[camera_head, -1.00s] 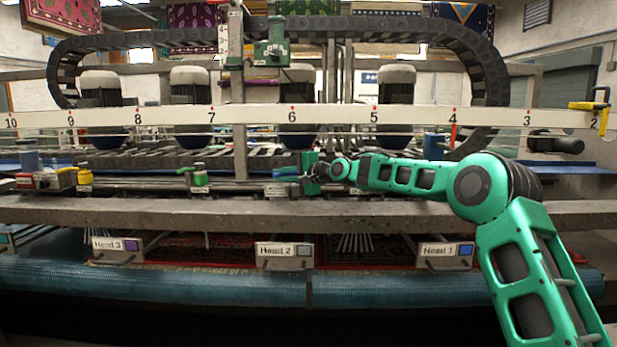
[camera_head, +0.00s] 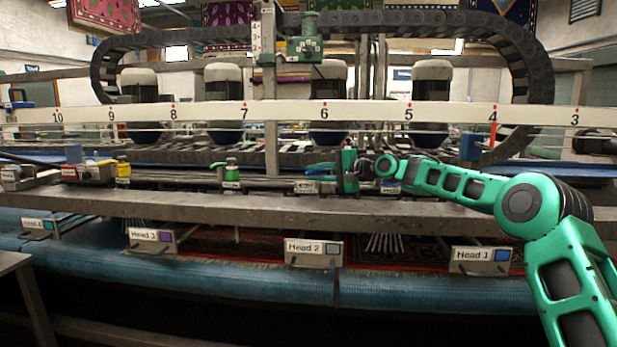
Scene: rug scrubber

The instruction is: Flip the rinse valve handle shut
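A row of small labelled valves runs along the machine behind the front beam; the labels are too small to read, so I cannot tell which is the rinse valve. A blue handle (camera_head: 320,168) lies roughly level above one label. A green-handled valve (camera_head: 230,166) is to its left, and a yellow-topped one (camera_head: 122,168) is farther left. My gripper (camera_head: 341,171) is at the right end of the blue handle, very close or touching; I cannot tell which. Its fingers are small and partly hidden against the machine, so their opening is unclear.
A grey front beam (camera_head: 200,207) runs below the valves, in front of them. A white numbered rail (camera_head: 280,112) crosses above. Plates such as the Head 2 plate (camera_head: 314,252) hang below over a blue roller (camera_head: 240,281). A table edge (camera_head: 15,262) shows at lower left.

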